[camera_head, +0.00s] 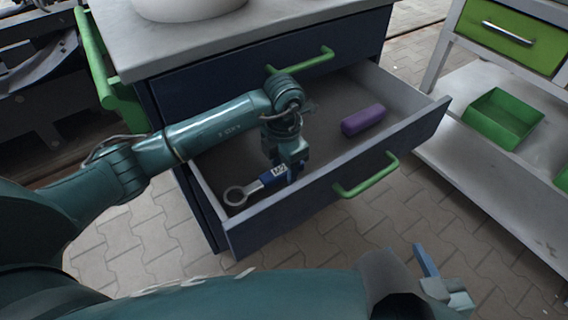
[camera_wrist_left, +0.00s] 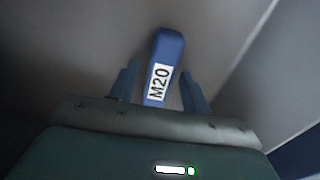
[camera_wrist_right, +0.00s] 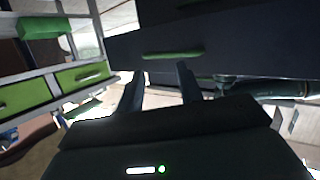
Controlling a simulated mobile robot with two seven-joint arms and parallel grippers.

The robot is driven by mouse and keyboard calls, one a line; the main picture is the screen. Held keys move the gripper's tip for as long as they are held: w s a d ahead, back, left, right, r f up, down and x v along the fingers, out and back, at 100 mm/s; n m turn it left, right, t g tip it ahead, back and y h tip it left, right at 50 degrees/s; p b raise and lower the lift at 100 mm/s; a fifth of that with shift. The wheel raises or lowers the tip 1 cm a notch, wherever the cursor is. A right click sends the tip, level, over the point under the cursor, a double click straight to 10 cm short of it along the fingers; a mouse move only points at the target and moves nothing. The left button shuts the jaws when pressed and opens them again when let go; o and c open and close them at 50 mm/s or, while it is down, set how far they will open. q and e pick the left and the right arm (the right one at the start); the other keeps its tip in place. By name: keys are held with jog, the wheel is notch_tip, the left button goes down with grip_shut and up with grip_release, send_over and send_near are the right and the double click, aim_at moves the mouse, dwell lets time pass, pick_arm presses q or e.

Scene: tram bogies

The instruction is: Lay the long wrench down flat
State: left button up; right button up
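The long wrench (camera_head: 248,188) lies in the open drawer, near its front left corner, with its grey ring end to the left. Its blue handle with a white M20 label also shows in the left wrist view (camera_wrist_left: 168,48). My left gripper (camera_head: 286,174) points down into the drawer over the handle. Its fingers stand apart on either side of the handle, with a gap on both sides in the left wrist view. Part of the handle is hidden behind this gripper. My right gripper (camera_head: 440,277) is open and empty, outside the drawer at lower right.
The drawer (camera_head: 335,178) is pulled out of the dark blue cabinet; its front has a green handle (camera_head: 367,176). A purple block (camera_head: 362,120) lies in it at the right, with bare floor between. A shelf unit with a green bin (camera_head: 503,118) stands to the right.

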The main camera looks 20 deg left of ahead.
pick_arm(q)
jog(key=shift+r, duration=0.1)
jog(key=shift+r+p, duration=0.35)
jog(key=shift+p, duration=0.05)
notch_tip(320, 180, up, 11)
jog(key=p, duration=0.8)
jog(key=shift+r, duration=0.2)
pick_arm(e)
notch_tip(320, 180, up, 7)
jog(key=s+d+m+h, duration=0.1)
jog(key=s+d+m, duration=0.1)
jog(key=m, duration=0.1)
jog(key=shift+d+r, duration=0.2)
jog(key=shift+d, duration=0.1)
